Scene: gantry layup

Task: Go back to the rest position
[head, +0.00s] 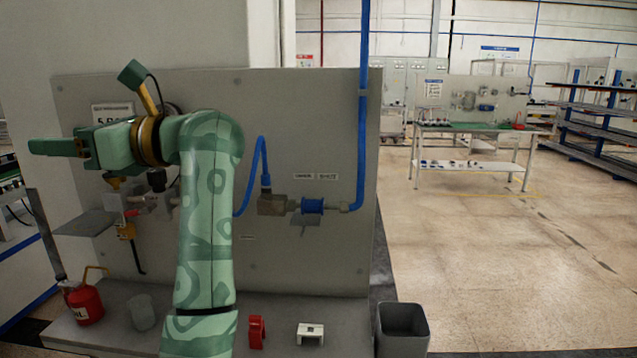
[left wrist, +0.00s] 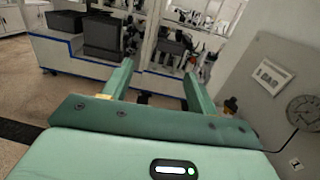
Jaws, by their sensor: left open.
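My left arm (head: 207,210) rises green and patterned in front of the grey panel, bends at the top and points left. My left gripper (head: 48,147) is at the far left of the head view, raised in front of the panel's left edge. In the left wrist view its two green fingers (left wrist: 158,76) stand apart with nothing between them. The arm hides part of the panel and its fittings. My right gripper is not in view.
The grey panel (head: 310,120) carries blue pipes and a valve fitting (head: 272,204). On the bench below are a red oil can (head: 86,304), a grey cup (head: 142,312), a red clamp (head: 256,332) and a white block (head: 311,333).

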